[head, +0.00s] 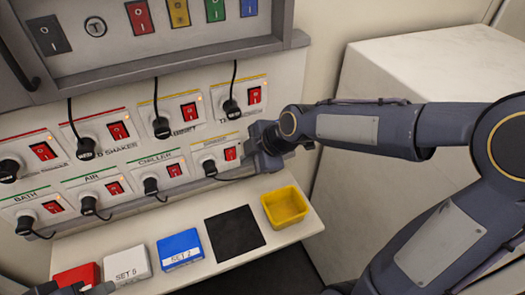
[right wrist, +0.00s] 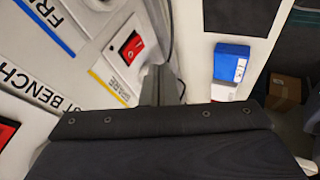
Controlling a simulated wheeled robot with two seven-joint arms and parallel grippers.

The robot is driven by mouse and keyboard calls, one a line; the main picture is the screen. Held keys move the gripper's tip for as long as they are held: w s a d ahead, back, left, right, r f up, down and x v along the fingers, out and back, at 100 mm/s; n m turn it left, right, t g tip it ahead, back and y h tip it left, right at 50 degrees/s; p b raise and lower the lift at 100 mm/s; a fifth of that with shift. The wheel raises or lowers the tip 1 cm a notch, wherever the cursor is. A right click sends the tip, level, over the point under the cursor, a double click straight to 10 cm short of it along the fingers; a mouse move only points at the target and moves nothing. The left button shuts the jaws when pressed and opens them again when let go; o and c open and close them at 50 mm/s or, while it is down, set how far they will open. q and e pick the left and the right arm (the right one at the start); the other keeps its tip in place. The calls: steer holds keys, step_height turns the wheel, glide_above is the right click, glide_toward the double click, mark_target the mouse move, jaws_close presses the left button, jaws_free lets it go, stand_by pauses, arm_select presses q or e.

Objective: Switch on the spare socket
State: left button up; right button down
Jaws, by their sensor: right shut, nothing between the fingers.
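The spare socket (head: 211,153) is the rightmost plate in the lower row of the socket bank, under a yellow stripe. Its red rocker switch (head: 230,153) faces out, and a black plug sits in its left side. In the right wrist view the plate reads SPARE (right wrist: 112,80), with the red switch (right wrist: 130,47) beside it. My right gripper (head: 254,150) is shut and empty, just right of the switch; I cannot tell if it touches the plate. Its fingers (right wrist: 158,86) also show in the wrist view. A grey part at the lower left may be my left gripper (head: 88,289); its jaws are unclear.
Other sockets with plugs and cables fill the bank. A grey panel (head: 170,50) with coloured switches is above. The shelf below holds a yellow tray (head: 285,207), a black mat (head: 234,233), and blue (head: 180,250), white (head: 127,265) and red (head: 77,276) boxes. A white block (head: 430,65) stands right.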

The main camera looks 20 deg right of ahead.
arm_select(q)
steer(key=shift+s+f+b, duration=0.2)
steer(key=shift+f+b, duration=0.15)
arm_select(e)
steer(key=v, duration=0.6)
steer(key=shift+r, duration=0.2)
steer(key=shift+s+d, duration=0.1)
